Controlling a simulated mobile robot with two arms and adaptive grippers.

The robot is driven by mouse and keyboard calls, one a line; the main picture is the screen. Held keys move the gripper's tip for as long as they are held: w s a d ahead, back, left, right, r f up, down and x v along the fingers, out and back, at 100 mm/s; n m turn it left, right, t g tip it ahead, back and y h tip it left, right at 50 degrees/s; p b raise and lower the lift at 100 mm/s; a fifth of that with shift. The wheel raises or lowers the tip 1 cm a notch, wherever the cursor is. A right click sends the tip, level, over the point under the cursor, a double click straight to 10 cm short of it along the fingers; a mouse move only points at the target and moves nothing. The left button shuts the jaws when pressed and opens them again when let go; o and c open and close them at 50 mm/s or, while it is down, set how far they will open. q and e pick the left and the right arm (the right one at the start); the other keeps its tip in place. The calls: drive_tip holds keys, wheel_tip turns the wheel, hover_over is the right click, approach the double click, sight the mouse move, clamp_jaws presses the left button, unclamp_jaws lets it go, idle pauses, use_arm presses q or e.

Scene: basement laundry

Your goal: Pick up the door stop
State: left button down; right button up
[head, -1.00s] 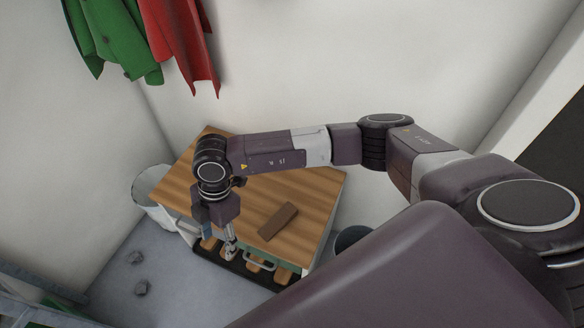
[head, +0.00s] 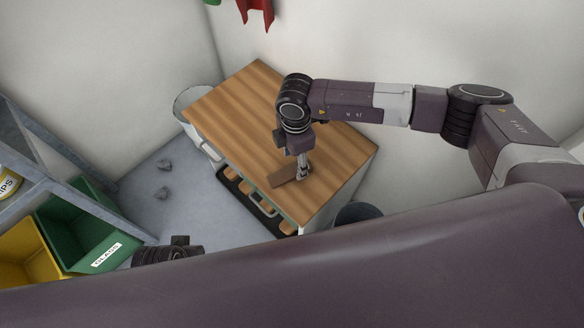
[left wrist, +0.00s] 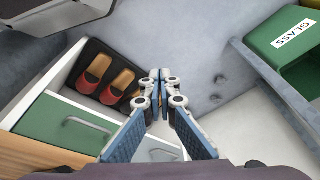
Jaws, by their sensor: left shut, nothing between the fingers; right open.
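The door stop (head: 281,178) looks like a flat brown wooden piece. It lies on the wooden top of the cabinet (head: 262,100), near the front edge, in the head view. My right gripper (head: 302,176) points down at the right end of the door stop and partly hides it. It is open; I cannot tell whether its fingers touch the door stop. My left gripper (left wrist: 164,78) is shut and empty in the left wrist view, above the floor beside the open drawer. In the head view only a dark part of my left arm shows at the bottom.
An open drawer with red and brown clogs (left wrist: 95,73) juts from the cabinet. A green bin labelled GLASS (left wrist: 285,45) and a yellow bin (head: 25,258) stand at the left. Two grey stones (head: 163,193) lie on the floor. A white bucket (head: 187,97) stands behind the cabinet.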

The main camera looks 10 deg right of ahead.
sight(296, 165)
drive_tip(key=shift+f, duration=0.6)
drive_tip(key=shift+d+f, duration=0.1)
drive_tip(key=shift+f, duration=0.05)
use_arm(q)
drive_tip(key=shift+d+r, duration=0.2)
drive_tip(key=shift+r, duration=0.3)
use_arm(e)
drive_tip(key=shift+d, duration=0.1)
use_arm(q)
drive_tip(key=shift+s, duration=0.1)
use_arm(e)
drive_tip(key=shift+s, duration=0.1)
drive_tip(key=shift+c, duration=0.5)
drive_tip(key=c, duration=1.2)
drive_tip(key=shift+o, duration=0.2)
